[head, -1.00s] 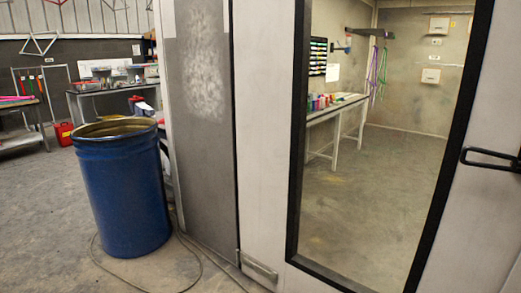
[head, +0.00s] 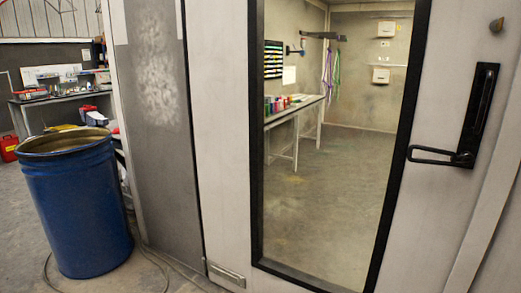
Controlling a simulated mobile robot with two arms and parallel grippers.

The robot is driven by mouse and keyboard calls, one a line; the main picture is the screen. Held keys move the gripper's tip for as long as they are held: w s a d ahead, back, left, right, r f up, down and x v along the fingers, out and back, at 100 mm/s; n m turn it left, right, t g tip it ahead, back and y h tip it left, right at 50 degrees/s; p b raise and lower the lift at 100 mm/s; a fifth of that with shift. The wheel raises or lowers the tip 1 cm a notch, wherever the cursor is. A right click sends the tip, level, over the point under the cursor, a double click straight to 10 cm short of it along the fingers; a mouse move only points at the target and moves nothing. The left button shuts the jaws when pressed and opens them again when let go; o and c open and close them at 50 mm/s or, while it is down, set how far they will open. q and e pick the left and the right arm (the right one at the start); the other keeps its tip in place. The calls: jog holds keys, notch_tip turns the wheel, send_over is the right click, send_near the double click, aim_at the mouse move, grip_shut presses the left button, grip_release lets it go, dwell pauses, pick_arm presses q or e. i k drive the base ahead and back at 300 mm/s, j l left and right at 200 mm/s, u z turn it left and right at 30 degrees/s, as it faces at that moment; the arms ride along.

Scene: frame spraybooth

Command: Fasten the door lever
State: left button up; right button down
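The door lever (head: 441,156) is a black loop handle at the right of the head view. It points left, about level, from the lower end of an upright black plate (head: 482,110) on the pale door (head: 455,60). The door has a tall black-framed window and looks closed or nearly so; I cannot tell whether it is latched. Neither of my grippers is in view.
A blue barrel (head: 78,205) stands on the floor at the left, with a hose or cable (head: 150,258) lying beside it. Through the window a bench (head: 296,112) with colourful cans shows. A small knob (head: 496,25) sits above the lever plate.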

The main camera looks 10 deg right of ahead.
aim_at(467, 158)
jog(key=l+z, duration=0.1)
jog(key=z, duration=0.35)
jog(key=k+l+z, duration=0.1)
jog(key=z, duration=0.3)
jog(key=l+z, duration=0.1)
jog(key=z, duration=0.35)
